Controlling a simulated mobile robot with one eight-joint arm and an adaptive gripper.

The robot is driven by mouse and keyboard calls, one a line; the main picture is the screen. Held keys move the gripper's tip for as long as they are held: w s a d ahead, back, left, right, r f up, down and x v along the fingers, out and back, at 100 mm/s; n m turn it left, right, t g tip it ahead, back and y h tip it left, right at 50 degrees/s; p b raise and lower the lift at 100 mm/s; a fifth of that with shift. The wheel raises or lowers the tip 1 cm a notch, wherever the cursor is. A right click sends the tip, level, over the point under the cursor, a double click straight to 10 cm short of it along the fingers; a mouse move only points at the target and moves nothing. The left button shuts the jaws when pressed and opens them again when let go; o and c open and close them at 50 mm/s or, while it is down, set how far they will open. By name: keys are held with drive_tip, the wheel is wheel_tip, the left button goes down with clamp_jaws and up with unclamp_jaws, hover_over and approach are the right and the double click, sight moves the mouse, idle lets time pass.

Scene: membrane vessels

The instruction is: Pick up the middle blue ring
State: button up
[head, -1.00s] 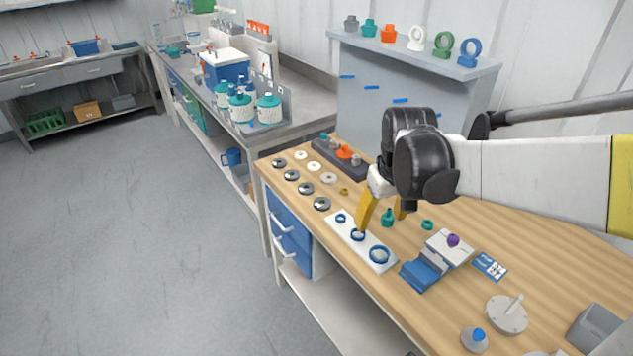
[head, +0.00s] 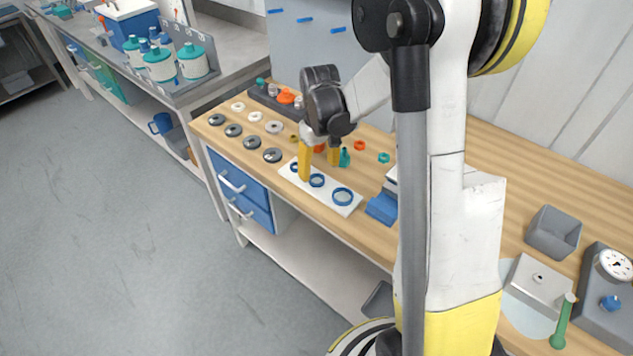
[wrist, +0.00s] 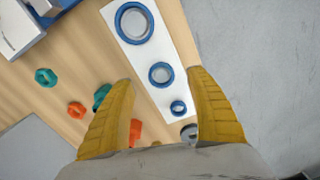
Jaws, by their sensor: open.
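Three blue rings of different sizes lie in a row on a white board. The middle blue ring (head: 317,180) lies between the large ring (head: 342,196) and the small ring (head: 294,167). In the wrist view the middle ring (wrist: 161,75) shows just ahead of and between the yellow fingertips; the small ring (wrist: 178,107) is nearer my gripper. The white board (wrist: 183,48) lies flat near the bench's front edge. My gripper (head: 319,170) is open and empty, fingers pointing down over the board's left end. Its height above the board is hard to tell.
Dark and white discs (head: 252,142) lie to the left. The bench's front edge is close.

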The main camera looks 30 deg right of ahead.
sight(318, 181)
drive_tip(key=f, duration=0.1)
drive_tip(key=f+b, duration=0.1)
drive_tip(key=f, duration=0.1)
drive_tip(key=f+b, duration=0.1)
drive_tip(key=f, duration=0.1)
drive_tip(key=shift+w, duration=0.25)
drive_tip(key=shift+r, duration=0.15)
drive_tip(key=c, duration=0.9)
drive_tip(key=shift+o, duration=0.2)
drive_tip(key=shift+r, duration=0.1)
